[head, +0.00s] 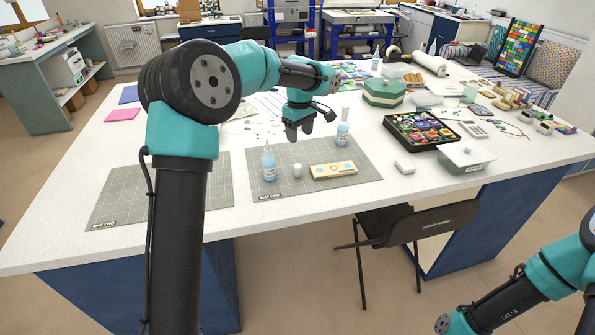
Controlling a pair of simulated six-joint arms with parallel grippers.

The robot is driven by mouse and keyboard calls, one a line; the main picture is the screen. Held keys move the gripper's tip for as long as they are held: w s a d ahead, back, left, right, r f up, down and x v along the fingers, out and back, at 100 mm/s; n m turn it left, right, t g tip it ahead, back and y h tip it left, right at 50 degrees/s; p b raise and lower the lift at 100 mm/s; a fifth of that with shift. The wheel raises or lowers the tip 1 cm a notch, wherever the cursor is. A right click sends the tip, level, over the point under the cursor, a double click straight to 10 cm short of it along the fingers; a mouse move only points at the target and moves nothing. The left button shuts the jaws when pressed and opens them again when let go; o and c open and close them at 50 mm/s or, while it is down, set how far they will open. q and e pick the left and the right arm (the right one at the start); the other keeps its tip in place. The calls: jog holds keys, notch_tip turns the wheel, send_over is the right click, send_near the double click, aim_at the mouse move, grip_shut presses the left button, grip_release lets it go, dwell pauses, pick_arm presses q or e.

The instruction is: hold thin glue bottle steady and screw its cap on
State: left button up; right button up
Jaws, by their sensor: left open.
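A light-blue glue bottle (269,164) with a bare pointed nozzle stands upright at the left of the right-hand grey mat (358,177). A small white cap (297,171) sits on the mat just right of it. A second pale-blue bottle (343,130) with a white top stands upright at the mat's back right. The labels are too small to read, so I cannot tell which is the thin glue. My left gripper (299,138) points down between the two bottles, open and empty, apart from both. My right arm shows at the lower right; its gripper is out of frame.
A cream-and-yellow box (333,170) lies on the mat right of the cap. A black tray of coloured glass (420,131), a green octagonal box (384,92) and a lidded container (464,159) stand to the right. The left-hand mat (112,200) is clear where visible.

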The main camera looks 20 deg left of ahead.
aim_at(298, 165)
pick_arm(q)
notch_tip(298, 165, down, 11)
jog(key=shift+r, duration=0.2)
jog(key=shift+f, duration=0.1)
jog(key=shift+w+a+f, duration=0.15)
jog(key=shift+a+f, duration=0.05)
jog(key=shift+f, duration=1.05)
jog(key=shift+w+a+f, duration=0.1)
jog(key=shift+a+f, duration=0.1)
jog(key=shift+f, duration=1.05)
jog(key=shift+c, duration=0.5)
jog(key=c, duration=0.9)
